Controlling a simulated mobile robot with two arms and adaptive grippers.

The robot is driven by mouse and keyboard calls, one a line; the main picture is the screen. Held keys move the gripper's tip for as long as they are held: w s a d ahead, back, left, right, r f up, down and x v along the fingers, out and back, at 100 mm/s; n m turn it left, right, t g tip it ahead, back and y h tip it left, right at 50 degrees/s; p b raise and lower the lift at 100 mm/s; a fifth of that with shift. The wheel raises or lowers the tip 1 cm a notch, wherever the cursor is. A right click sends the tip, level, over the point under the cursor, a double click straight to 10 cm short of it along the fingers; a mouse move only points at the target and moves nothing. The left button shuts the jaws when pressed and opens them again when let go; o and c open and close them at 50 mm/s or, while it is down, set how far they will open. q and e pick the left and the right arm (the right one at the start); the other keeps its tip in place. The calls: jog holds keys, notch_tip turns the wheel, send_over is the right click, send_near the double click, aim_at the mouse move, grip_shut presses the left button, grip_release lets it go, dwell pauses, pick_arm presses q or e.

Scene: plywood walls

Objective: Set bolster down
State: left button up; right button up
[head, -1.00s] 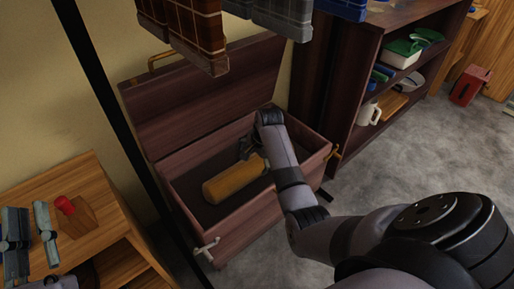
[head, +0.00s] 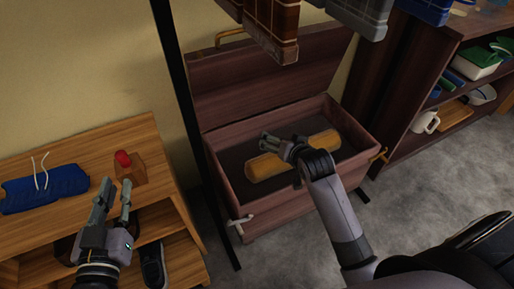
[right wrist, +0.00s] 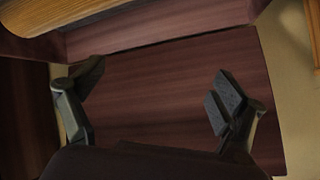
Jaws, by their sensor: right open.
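The bolster (head: 265,167) is a yellow-orange cylinder lying in the open dark-red wooden chest (head: 268,212). Its middle is hidden behind my right arm in the head view. My right gripper (head: 266,143) is open and empty, over the chest beside the bolster's far side. In the right wrist view its fingers (right wrist: 152,92) are wide apart with only dark-red wood between them. My left gripper (head: 115,188) has its fingers apart and empty, in front of the wooden shelf unit at the left.
A blue folded item (head: 45,188) and a red-topped wooden block (head: 130,168) are on the shelf unit (head: 85,160). Clothes hang above the chest (head: 275,30). A dark bookcase (head: 385,90) stands right of it. A black upright post (head: 180,80) stands left of the chest.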

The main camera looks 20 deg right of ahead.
jog(key=s+a+r+n+t+y, duration=0.5)
jog(key=s+a+r+n, duration=0.3)
jog(key=s+a+r, duration=0.3)
jog(key=a+r+t, duration=0.1)
jog(key=a+r, duration=0.2)
jog(key=r, duration=0.1)
jog(key=shift+r, duration=0.15)
jog(key=shift+a, duration=0.1)
jog(key=shift+c, duration=0.5)
